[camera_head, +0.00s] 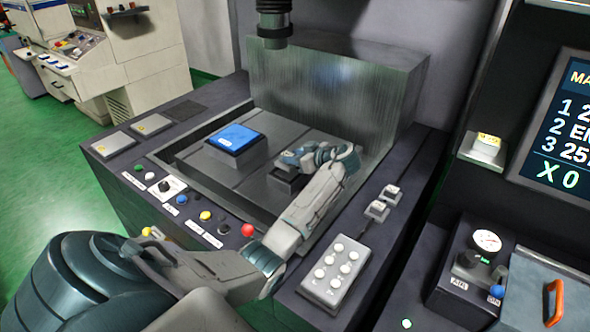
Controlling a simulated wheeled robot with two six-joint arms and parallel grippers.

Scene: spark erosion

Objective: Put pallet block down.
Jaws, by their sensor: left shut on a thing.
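My left arm reaches in from the lower left, over the machine's front panel. My left gripper (293,158) is over the work tank, shut on a small dark grey pallet block (285,182). The block shows below the fingers, low over the tank floor (228,180). I cannot tell whether its underside touches the floor or whatever is beneath it. The wrist and fingers hide its upper part. My right gripper is not in view.
A blue-topped block (234,137) sits left of my gripper in the tank. A tall metal wall (335,95) stands behind, with a dark machine head (273,25) above. Buttons, including a red one (248,230), and a keypad (337,272) line the front.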

